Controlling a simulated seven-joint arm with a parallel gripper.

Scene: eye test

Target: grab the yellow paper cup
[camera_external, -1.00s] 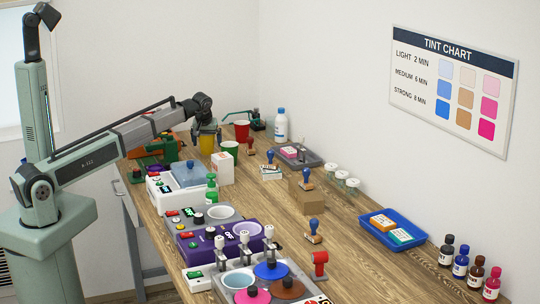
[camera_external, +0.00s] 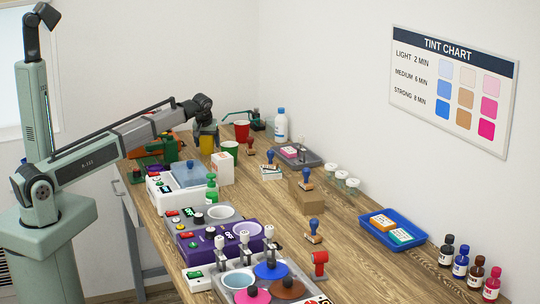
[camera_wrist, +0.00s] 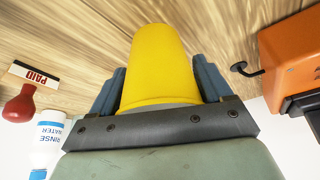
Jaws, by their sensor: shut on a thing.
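The yellow paper cup (camera_external: 206,144) is at the far end of the wooden bench in the external view. My gripper (camera_external: 207,131) is over it from above, with its fingers at the cup's sides. In the wrist view the yellow cup (camera_wrist: 158,60) fills the space between the two blue-grey fingers of my gripper (camera_wrist: 160,88), which are shut on it. The cup's wide end is towards the wrist and its narrow end points away. Whether its base touches the bench is hard to tell.
A white box (camera_external: 223,169) is in front. A rinse water bottle (camera_external: 281,125) stands behind to the right. An orange machine (camera_wrist: 288,60) and a PAID stamp (camera_wrist: 22,103) flank the cup.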

